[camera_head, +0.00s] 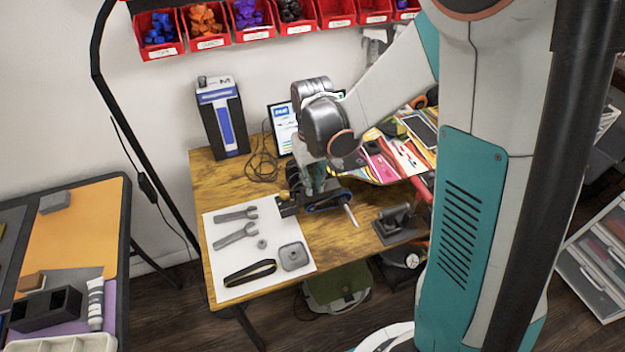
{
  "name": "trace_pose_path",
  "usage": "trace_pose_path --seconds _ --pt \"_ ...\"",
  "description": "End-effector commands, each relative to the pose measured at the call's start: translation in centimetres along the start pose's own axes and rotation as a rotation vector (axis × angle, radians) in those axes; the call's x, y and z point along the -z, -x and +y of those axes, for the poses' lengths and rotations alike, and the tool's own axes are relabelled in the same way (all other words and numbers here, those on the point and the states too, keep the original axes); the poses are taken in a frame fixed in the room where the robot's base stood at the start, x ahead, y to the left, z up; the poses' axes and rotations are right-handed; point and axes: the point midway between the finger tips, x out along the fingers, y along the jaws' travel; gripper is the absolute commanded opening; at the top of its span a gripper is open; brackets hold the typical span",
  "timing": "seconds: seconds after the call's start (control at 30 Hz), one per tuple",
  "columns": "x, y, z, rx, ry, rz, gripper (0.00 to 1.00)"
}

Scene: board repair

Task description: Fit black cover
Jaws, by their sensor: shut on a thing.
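My gripper (309,188) points down over the middle of the wooden workbench (228,180), just right of the white sheet. It is shut on a small dark part, mostly hidden by the fingers; I cannot clearly tell whether this is the black cover. A dark assembly with a blue-edged round piece (328,204) sits right under and beside the fingers, at the near end of the colourful skateboard deck (395,160). I cannot tell whether the held part touches it. No other black cover shows clearly.
The white sheet (232,254) bears two grey wrenches (236,235), a small ring (262,244), a black belt (250,273) and a grey rounded plate (294,256). A dark metal fixture (397,224) stands at the bench's right front. A tablet (283,128) and blue-white box (222,118) stand behind.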

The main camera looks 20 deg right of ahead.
Motion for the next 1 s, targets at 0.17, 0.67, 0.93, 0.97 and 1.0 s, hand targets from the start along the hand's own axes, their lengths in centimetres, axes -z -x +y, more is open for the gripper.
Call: trace_pose_path --seconds 0.17,0.67,0.93,0.97,1.0 --pt "0.0 0.0 0.0 0.0 0.0 0.0 0.0" --pt "0.0 -1.6 0.0 0.0 0.0 0.0 0.0" --pt "0.0 -1.8 0.0 0.0 0.0 0.0 0.0" --pt "0.0 -1.8 0.0 0.0 0.0 0.0 0.0" --pt "0.0 -1.8 0.0 0.0 0.0 0.0 0.0"
